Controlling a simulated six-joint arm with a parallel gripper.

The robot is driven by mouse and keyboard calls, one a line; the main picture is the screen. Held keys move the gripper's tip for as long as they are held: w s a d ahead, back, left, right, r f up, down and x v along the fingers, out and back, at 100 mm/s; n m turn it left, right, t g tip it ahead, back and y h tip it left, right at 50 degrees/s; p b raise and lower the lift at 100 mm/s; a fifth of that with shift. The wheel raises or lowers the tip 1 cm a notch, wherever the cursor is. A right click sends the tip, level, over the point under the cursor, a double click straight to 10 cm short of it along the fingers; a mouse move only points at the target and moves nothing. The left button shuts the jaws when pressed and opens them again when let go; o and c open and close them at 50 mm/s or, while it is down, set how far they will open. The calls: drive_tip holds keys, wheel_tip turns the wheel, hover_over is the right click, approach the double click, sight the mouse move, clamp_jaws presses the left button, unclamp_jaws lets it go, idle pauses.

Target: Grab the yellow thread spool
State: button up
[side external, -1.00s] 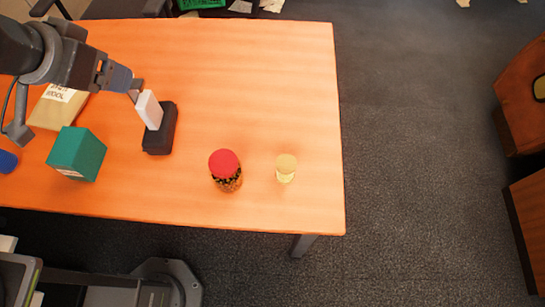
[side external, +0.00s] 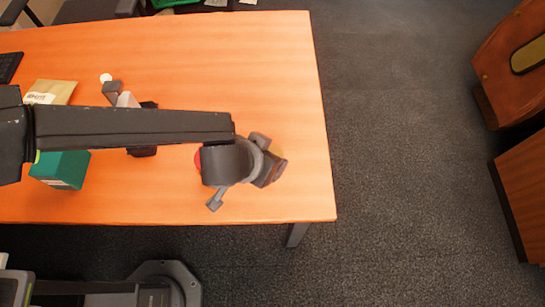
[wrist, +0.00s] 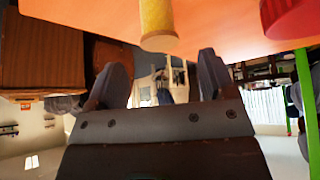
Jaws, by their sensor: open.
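The yellow thread spool (wrist: 158,28) stands on the orange table and shows at the top middle of the wrist view, above the gap between my fingers. In the side external view my arm covers most of it, and only a yellow edge (side external: 280,152) shows. My gripper (wrist: 163,75) is open, with nothing between its fingers. In the side external view my gripper (side external: 264,165) is over the spool's place. From these views I cannot tell the gap between the fingertips and the spool.
A red-lidded jar (wrist: 293,17) stands close beside the spool, largely hidden in the side external view (side external: 197,160). A teal box (side external: 58,170), a tan packet (side external: 55,90) and a black block (side external: 143,151) are to the left. The table's right edge (side external: 325,140) is near; the far right tabletop is clear.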

sight(276, 149)
drive_tip(key=x, duration=0.7)
drive_tip(key=shift+f, duration=0.4)
drive_tip(key=c, duration=0.9)
